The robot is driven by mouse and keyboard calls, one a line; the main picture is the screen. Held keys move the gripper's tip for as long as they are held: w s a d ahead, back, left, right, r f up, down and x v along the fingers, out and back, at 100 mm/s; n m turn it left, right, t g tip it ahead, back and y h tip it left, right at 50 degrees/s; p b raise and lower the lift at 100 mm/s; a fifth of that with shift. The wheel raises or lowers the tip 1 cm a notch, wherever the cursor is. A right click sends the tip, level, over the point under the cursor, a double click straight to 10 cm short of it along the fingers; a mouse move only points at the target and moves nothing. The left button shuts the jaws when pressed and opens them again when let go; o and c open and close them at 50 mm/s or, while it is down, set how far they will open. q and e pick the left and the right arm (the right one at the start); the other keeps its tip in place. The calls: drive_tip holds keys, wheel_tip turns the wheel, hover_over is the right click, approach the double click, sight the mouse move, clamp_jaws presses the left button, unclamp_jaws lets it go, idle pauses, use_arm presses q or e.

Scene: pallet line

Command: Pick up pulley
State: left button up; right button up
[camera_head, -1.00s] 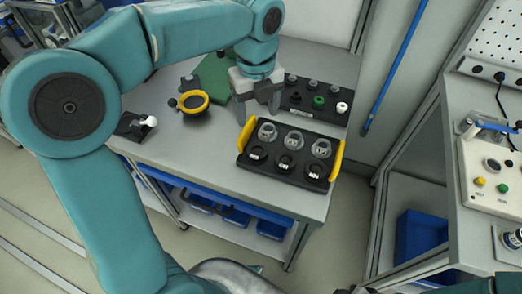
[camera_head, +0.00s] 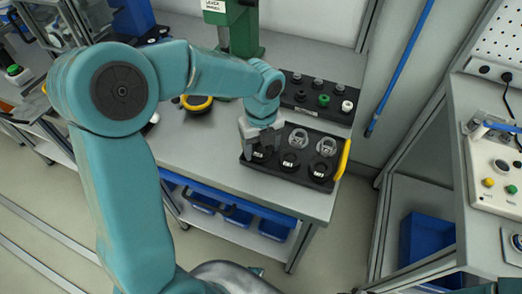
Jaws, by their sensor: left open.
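A black tray (camera_head: 305,178) with a yellow handle (camera_head: 343,158) at its right end lies near the table's front edge. Its front row holds black round parts with white labels, which look like pulleys: a left one (camera_head: 259,157), a middle one (camera_head: 290,161) and a right one (camera_head: 319,170). Grey metal parts (camera_head: 298,140) stand in its back row. My left gripper (camera_head: 263,147) is open and points down at the tray's left end, just over the left black part and partly hiding it. The back-left slot is hidden behind the gripper. My right gripper is out of view.
A second black rack (camera_head: 322,103) with small grey, green and white parts lies behind the tray. A green lever press (camera_head: 245,32) stands at the back. A yellow ring (camera_head: 198,104) is left of the tray, partly behind my arm.

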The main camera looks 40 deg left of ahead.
use_arm(q)
drive_tip(key=c, duration=0.9)
drive_tip(key=shift+r, duration=0.15)
